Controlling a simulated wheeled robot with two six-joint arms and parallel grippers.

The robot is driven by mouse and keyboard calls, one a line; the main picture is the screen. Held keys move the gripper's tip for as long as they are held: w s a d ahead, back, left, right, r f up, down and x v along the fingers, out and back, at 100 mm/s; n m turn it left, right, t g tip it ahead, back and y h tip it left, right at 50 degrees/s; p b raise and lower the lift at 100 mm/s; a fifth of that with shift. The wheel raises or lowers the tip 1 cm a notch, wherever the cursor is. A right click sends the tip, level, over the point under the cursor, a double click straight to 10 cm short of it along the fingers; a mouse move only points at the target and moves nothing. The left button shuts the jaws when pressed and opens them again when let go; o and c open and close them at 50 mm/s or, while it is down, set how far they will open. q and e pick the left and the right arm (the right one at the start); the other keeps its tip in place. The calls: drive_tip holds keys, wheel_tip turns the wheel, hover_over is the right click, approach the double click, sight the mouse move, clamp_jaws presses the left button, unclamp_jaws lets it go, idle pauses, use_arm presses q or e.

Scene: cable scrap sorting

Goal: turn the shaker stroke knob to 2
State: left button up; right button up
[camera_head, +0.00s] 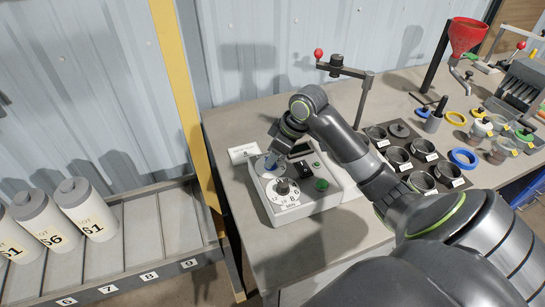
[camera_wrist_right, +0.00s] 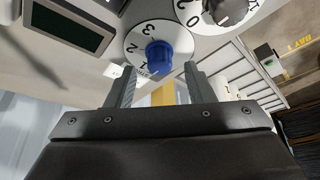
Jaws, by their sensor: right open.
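A light grey control box (camera_head: 315,196) stands on the bench in the head view and carries two round white dials. The upper dial bears the blue knob (camera_head: 269,163), partly hidden by my right gripper (camera_head: 273,153). In the right wrist view the blue knob (camera_wrist_right: 159,56) sits on a dial (camera_wrist_right: 133,40) with the digits 1, 2 and 3. Its exact setting I cannot tell. My right gripper (camera_wrist_right: 160,75) is open, its fingers on either side of the knob in the picture. Whether they touch it I cannot tell. My left gripper is not in view.
A second dial with a dark knob (camera_head: 282,186) is close below the blue one. A green button (camera_head: 321,184) and a dark display (camera_wrist_right: 66,22) share the box. A post with a red ball (camera_head: 318,53) and several round tins (camera_head: 397,155) stand nearby.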

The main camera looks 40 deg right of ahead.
drive_tip(key=shift+x, duration=1.05)
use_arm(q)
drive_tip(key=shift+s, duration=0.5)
use_arm(e)
drive_tip(key=shift+f, duration=0.25)
